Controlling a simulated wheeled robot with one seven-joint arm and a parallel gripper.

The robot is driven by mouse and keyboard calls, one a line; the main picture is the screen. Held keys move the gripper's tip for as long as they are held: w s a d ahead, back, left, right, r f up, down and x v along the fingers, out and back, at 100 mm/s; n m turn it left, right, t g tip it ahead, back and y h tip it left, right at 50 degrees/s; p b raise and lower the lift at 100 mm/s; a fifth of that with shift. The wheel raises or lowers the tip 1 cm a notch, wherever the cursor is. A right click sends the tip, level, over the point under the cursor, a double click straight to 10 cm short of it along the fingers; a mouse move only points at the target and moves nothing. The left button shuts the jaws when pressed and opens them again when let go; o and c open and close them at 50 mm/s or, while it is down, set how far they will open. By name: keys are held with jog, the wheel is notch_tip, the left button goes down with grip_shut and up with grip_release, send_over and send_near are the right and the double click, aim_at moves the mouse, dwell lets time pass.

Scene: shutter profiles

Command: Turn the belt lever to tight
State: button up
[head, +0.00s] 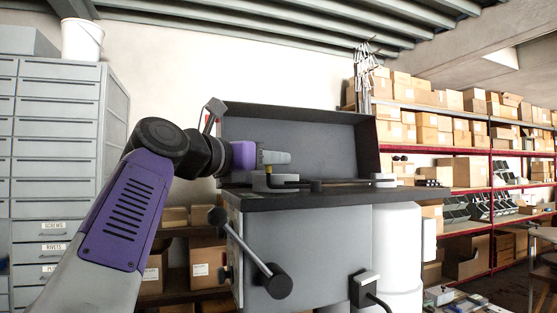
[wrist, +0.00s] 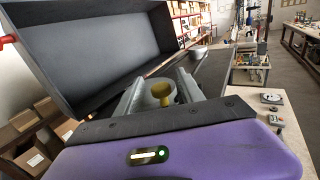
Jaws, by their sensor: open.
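The machine's dark worktop (head: 340,194) carries a small fitting (head: 262,182) with a yellow knob and a dark bar reaching right. In the wrist view the yellow knob (wrist: 162,91) stands between the grey fingers of my gripper (wrist: 165,95). My gripper (head: 277,157) is open, just above the fitting in the head view; I cannot tell whether a finger touches the knob. A metal lever (head: 255,250) with black ends slants across the machine's front, well below my gripper. No marking shows which one is the belt lever or where tight lies.
A dark upright hood (head: 295,140) stands behind the worktop, close to my gripper. A red-and-grey part (head: 212,113) sticks up at its left edge. A grey drawer cabinet (head: 60,150) stands left. Shelves of cardboard boxes (head: 460,130) stand at the right. White cylinders (head: 398,245) stand below the worktop.

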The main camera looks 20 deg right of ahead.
grip_shut()
dwell(1.4)
